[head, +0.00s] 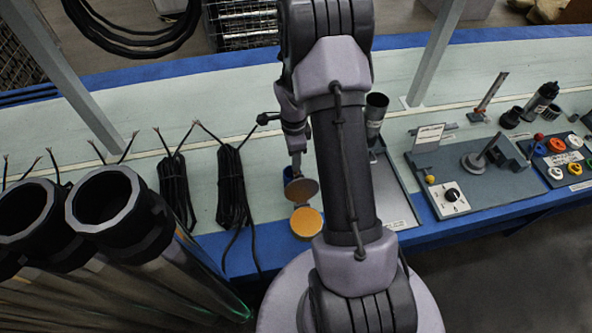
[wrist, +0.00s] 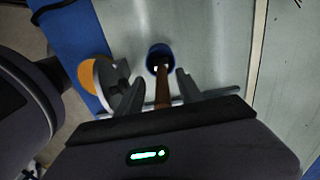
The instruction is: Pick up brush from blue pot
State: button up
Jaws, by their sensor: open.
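The blue pot (wrist: 160,57) stands on the pale bench top, just beyond my fingertips in the wrist view. In the head view only a bit of the blue pot (head: 288,175) shows beside my arm. The brush (wrist: 162,92) has a brown handle that rises from the pot toward the wrist camera. My gripper (wrist: 155,84) is open, with one finger on each side of the handle. I cannot tell whether either finger touches it. The brush's lower end is hidden inside the pot.
An orange-topped round item (head: 306,222) sits by the bench's front edge, close to the pot. Bundles of black cable (head: 235,190) lie to the left. Large dark tubes (head: 105,195) stand at the front left. A grey tray (head: 398,205) lies to the right.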

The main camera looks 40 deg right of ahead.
jog(key=shift+f, duration=0.5)
jog(key=shift+r, duration=0.15)
jog(key=shift+c, duration=0.6)
jog(key=shift+w, duration=0.1)
grip_shut()
